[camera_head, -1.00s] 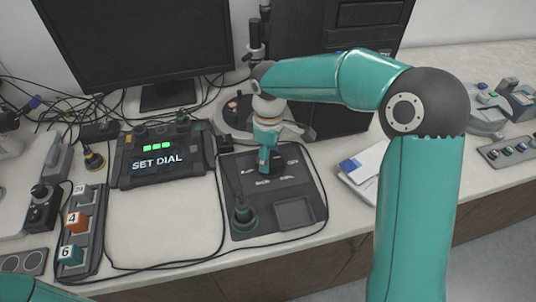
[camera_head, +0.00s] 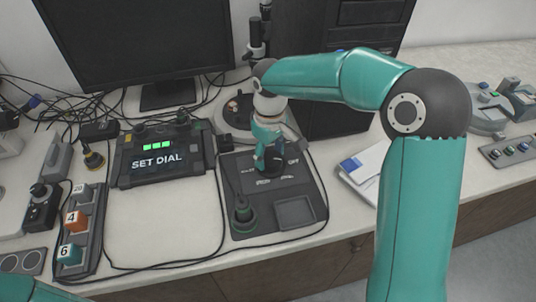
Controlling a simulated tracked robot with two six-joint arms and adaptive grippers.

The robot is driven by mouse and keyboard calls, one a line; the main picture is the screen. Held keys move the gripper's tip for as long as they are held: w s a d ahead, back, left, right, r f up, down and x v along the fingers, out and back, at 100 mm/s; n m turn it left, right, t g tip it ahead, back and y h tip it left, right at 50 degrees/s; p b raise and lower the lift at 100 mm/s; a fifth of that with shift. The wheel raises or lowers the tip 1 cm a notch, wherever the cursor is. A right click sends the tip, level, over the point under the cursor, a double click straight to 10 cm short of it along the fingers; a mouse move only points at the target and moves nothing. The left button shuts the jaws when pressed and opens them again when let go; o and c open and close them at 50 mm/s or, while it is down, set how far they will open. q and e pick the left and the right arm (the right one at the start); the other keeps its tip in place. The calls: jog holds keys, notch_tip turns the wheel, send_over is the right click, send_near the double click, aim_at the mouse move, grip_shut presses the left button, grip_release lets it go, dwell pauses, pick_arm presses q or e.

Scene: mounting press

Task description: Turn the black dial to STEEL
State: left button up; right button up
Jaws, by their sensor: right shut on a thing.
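The black dial (camera_head: 270,168) stands on the dark panel (camera_head: 240,160), and only part of it shows behind my right gripper. Pale markings lie around it on the panel, too small to read. My right gripper (camera_head: 268,165) points down from above and is shut on the dial. I cannot tell which marking the dial points to. A display box (camera_head: 157,161) left of the panel reads SET DIAL below green lights. My left gripper is out of view.
The panel also bears a green-based upright part (camera_head: 243,215) and a square recess (camera_head: 295,212). A rack with numbered blocks (camera_head: 75,220) stands at the left. Papers (camera_head: 362,168) lie right of the panel. Cables run along the front edge.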

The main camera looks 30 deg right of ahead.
aim_at(270, 156)
jog(key=m, duration=0.3)
jog(key=m+b, duration=0.1)
jog(key=m, duration=0.2)
jog(key=shift+d+m, duration=0.2)
jog(key=shift+m, duration=0.2)
jog(key=shift+r, duration=0.1)
jog(key=shift+w, duration=0.1)
jog(key=o, duration=1.2)
jog(key=shift+c, duration=0.2)
notch_tip(270, 156, up, 12)
